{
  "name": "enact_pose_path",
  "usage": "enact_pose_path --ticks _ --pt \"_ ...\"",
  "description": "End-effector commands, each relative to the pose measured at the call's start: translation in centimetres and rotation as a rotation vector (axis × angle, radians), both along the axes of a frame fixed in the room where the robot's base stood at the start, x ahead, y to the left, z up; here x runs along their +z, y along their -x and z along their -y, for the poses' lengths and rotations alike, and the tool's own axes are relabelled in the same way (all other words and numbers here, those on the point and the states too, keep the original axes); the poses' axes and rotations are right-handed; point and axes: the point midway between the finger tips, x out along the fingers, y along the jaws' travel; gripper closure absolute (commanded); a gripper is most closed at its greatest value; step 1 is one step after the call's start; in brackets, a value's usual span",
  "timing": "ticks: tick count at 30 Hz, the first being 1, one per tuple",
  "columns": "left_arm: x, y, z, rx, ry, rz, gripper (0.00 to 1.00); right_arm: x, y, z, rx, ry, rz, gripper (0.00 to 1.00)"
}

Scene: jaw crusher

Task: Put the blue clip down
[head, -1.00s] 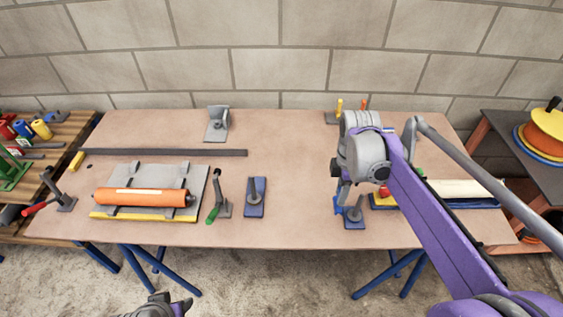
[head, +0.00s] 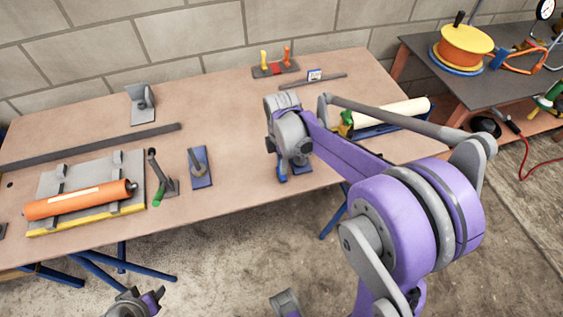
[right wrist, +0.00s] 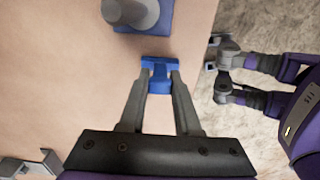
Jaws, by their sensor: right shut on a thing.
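The blue clip (right wrist: 159,86) is between the fingertips of my right gripper (right wrist: 160,78) in the right wrist view, and the gripper is shut on it. The bench top lies below it; whether the clip touches the bench I cannot tell. In the head view my right gripper (head: 281,168) points down at the bench's front part, and the arm largely hides the clip. My left gripper (head: 137,302) is at the bottom edge, in front of the bench; its jaws are not clear.
A blue base with a grey post (right wrist: 148,22) stands close beyond the clip. Another blue base (head: 200,168) stands left on the bench (head: 225,120), by a green-tipped lever (head: 160,180) and an orange cylinder (head: 80,200). Bare bench lies behind my right gripper.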

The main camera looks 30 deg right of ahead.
Motion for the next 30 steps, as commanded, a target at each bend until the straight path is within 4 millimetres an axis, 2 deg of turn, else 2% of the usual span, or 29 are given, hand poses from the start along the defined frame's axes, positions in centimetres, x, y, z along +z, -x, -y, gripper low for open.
enact_pose_path --ticks 7,8,12,23,26,30 --pt "-0.3 0.0 0.0 0.0 0.0 -0.001 0.5 -0.4 0.0 0.0 0.0 0.0 0.0 1.0" --pt "-0.3 0.0 0.0 0.0 0.0 -0.001 0.5 -0.4 0.0 0.0 0.0 0.0 0.0 0.65" --pt "-0.2 0.0 0.0 0.0 0.0 -0.001 0.5 -0.3 0.0 0.0 0.0 0.0 0.0 0.4" --pt "0.1 0.0 0.0 0.0 0.0 0.0 0.5 0.2 0.0 0.0 0.0 0.0 0.0 0.39" --pt "0.2 0.0 0.0 0.0 0.0 0.001 0.5 1.3 0.0 0.0 0.0 0.0 0.0 0.39" --pt "0.6 -0.1 0.0 0.0 0.0 0.002 0.5 4.1 0.0 0.0 -0.001 0.0 0.0 0.39"
